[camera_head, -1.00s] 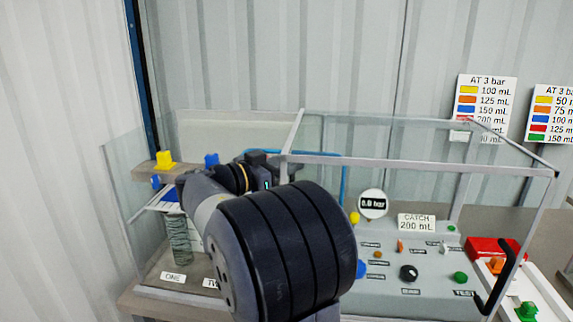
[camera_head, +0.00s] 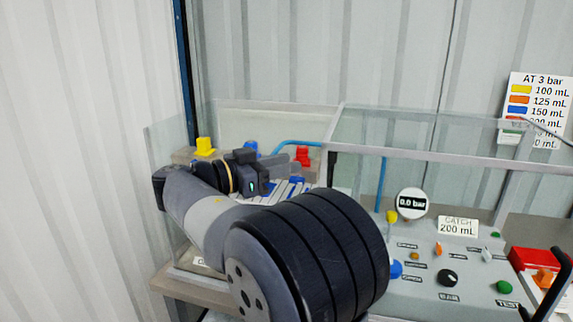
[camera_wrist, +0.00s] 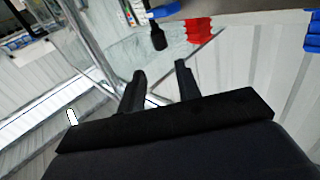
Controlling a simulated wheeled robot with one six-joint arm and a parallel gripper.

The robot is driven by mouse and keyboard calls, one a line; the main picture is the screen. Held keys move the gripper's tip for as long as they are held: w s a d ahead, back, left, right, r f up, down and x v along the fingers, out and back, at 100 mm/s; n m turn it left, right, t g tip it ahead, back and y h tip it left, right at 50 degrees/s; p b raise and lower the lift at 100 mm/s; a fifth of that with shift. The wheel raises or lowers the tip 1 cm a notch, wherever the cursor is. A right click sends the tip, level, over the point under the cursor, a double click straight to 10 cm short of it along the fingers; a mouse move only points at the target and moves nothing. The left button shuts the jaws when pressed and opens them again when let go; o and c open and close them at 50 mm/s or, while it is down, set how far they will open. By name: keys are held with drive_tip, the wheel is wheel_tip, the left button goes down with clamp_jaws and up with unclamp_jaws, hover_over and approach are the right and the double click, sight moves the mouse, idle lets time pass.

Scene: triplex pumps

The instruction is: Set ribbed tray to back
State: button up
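A pale ribbed surface with blue pieces (camera_head: 287,190), which may be the ribbed tray, shows behind my arm inside the glass-walled case. My arm covers much of it, so I cannot tell its full outline. My gripper (camera_head: 291,160) is over the left part of the case, near the red block (camera_head: 302,156). In the wrist view my gripper's two black fingers (camera_wrist: 160,69) are spread apart with nothing between them. A red piece (camera_wrist: 202,28) and a black piece (camera_wrist: 158,39) lie beyond the fingertips there.
Clear panels and a grey rail (camera_head: 440,157) enclose the case. A yellow block (camera_head: 205,146) and a blue block (camera_head: 251,148) stand at its back left. A control panel with a gauge (camera_head: 412,203) and knobs lies to the right. A corrugated wall stands behind.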

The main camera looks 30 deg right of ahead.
drive_tip(key=shift+c, duration=0.3)
drive_tip(key=shift+f, duration=0.1)
drive_tip(key=shift+c, duration=0.8)
drive_tip(key=shift+w+a+f+n, duration=0.15)
drive_tip(key=shift+a+f+n, duration=0.1)
drive_tip(key=shift+n, duration=0.45)
drive_tip(key=shift+c, duration=0.8)
drive_tip(key=a+f+n+t, duration=0.1)
drive_tip(key=n, duration=0.2)
drive_tip(key=w+a+f+n+t+b, duration=0.1)
drive_tip(key=n, duration=0.2)
drive_tip(key=a+f+n+t+b, duration=0.1)
drive_tip(key=n, duration=0.3)
drive_tip(key=shift+w+a, duration=0.25)
drive_tip(key=shift+w, duration=0.1)
clamp_jaws()
drive_tip(key=w+a+f+n+t+y+b, duration=0.15)
drive_tip(key=a+f+n+t, duration=0.4)
drive_tip(key=n, duration=1.15)
drive_tip(key=w+a+f+n+t+y+b, duration=0.1)
drive_tip(key=a+f+n+t+y+b, duration=0.4)
drive_tip(key=n, duration=1.1)
drive_tip(key=w+d+h+p, duration=0.2)
drive_tip(key=w+d+p, duration=0.1)
drive_tip(key=w+d, duration=0.5)
drive_tip(key=shift+w+d+f+n, duration=0.3)
drive_tip(key=shift+f, duration=0.1)
